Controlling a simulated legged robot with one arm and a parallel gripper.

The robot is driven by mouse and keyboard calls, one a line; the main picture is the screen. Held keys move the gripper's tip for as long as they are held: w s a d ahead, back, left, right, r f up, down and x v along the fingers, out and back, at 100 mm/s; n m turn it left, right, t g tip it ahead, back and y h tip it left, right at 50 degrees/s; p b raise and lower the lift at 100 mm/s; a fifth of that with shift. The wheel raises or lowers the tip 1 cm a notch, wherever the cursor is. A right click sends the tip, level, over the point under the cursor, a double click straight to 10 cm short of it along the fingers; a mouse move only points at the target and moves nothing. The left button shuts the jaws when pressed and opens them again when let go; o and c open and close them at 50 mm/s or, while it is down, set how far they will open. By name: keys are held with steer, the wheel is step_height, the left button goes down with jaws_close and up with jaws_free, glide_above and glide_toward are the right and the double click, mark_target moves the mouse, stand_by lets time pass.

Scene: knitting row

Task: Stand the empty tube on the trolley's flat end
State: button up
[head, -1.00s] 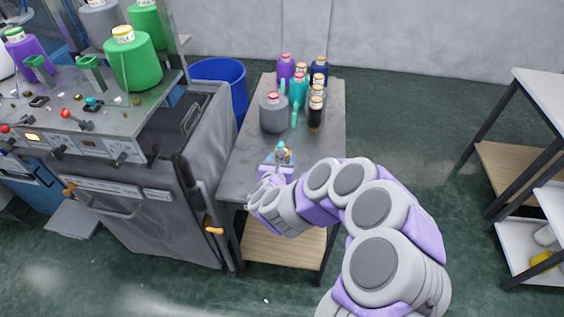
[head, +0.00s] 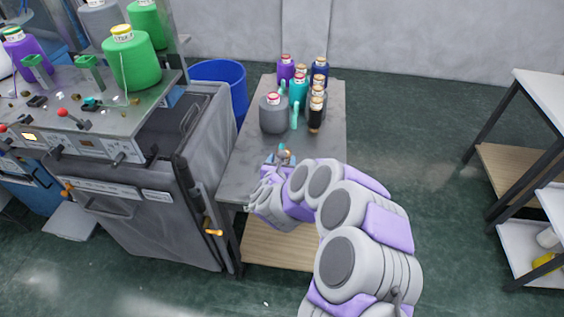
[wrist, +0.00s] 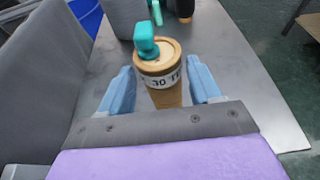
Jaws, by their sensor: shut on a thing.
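My gripper (wrist: 160,92) is shut on a brown tube (wrist: 166,97) with a white printed label band near its top. Its blue fingers lie on either side of the tube. A teal piece (wrist: 146,40) shows at the tube's top edge; I cannot tell whether it is attached. In the head view my gripper (head: 281,161) is over the near part of the trolley's grey top (head: 240,178). The tube looks about upright. Its lower end is hidden, so I cannot tell whether it touches the top.
Several yarn cones, including a grey one (head: 273,114) and a black one (head: 315,116), crowd the trolley's far end. A slim teal piece (head: 295,116) stands among them. The knitting machine (head: 150,200) is close on the left. A blue bin (head: 222,80) stands behind. Open floor lies right.

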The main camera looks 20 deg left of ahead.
steer(key=o, duration=1.3)
steer(key=shift+a, duration=0.15)
steer(key=p+v, duration=0.1)
steer(key=v, duration=1.1)
steer(key=shift+p, duration=0.35)
